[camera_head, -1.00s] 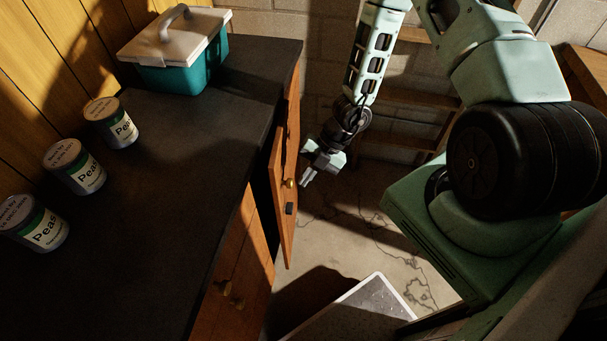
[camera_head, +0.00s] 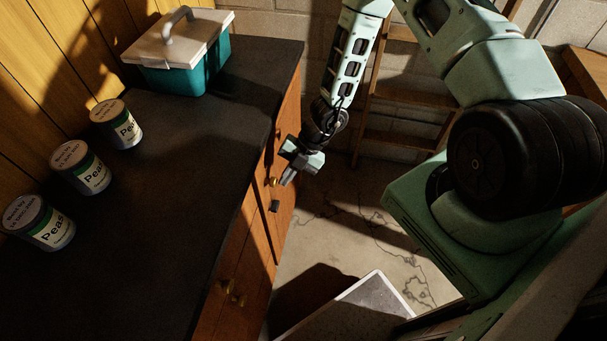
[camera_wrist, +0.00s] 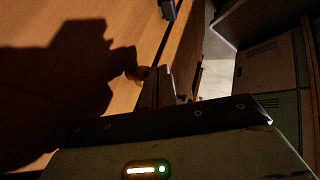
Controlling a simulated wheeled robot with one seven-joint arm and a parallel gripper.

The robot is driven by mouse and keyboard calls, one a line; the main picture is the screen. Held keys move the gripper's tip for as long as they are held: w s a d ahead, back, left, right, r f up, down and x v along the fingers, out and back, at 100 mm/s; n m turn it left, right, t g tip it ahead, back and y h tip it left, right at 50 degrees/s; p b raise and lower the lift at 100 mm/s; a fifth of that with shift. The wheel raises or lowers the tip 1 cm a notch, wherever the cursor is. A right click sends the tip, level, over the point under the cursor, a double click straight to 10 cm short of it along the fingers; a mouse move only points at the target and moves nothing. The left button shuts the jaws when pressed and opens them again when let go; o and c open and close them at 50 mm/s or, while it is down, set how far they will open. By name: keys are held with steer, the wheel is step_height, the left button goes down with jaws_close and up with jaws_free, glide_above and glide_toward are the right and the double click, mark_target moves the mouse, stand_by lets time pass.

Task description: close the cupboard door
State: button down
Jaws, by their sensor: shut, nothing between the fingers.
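The wooden cupboard door (camera_head: 284,205) is on the front of the dark-topped cupboard, swung in so that it looks flush or nearly flush with it. A thin dark line runs along its near edge; I cannot tell whether a small gap remains. Its brass knob (camera_head: 273,182) and a small dark fitting (camera_head: 275,207) show on the front. My gripper (camera_head: 287,181) is shut and empty, right at the door's face beside the knob. Contact is hard to judge. In the wrist view, my gripper (camera_wrist: 165,86) lies near a dark seam between wood panels (camera_wrist: 110,35).
Several cans of peas (camera_head: 82,168) and a teal box with a white lid (camera_head: 180,60) stand on the dark countertop (camera_head: 180,170). A white-edged panel (camera_head: 360,305) lies low on the floor. A wooden ladder-like frame (camera_head: 385,95) stands behind my arm. Cracked floor (camera_head: 350,215) is open right of the cupboard.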

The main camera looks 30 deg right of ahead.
steer(key=s+d+r+p, duration=0.1)
steer(key=s+d+r, duration=0.2)
steer(key=d+r, duration=0.5)
steer(key=shift+s+d, duration=0.25)
steer(key=shift+d, duration=0.2)
steer(key=s+a+r+n+g+h, duration=0.1)
steer(key=s+a+r+n, duration=0.1)
steer(key=a+r+n, duration=0.75)
steer(key=s+a+r+n+g+h, duration=0.1)
steer(key=a+r+n, duration=0.35)
steer(key=n, duration=0.95)
steer(key=s+a+r+n+t+h, duration=0.1)
steer(key=s+r+n, duration=0.6)
steer(key=n, duration=0.7)
steer(key=s+a+r+n+t+h, duration=0.1)
steer(key=s+r+n, duration=0.5)
steer(key=n, duration=0.9)
steer(key=a+r+h, duration=0.1)
steer(key=h, duration=0.1)
steer(key=shift+s+a+h, duration=0.2)
steer(key=shift+s+h, duration=0.15)
steer(key=shift+h, duration=0.05)
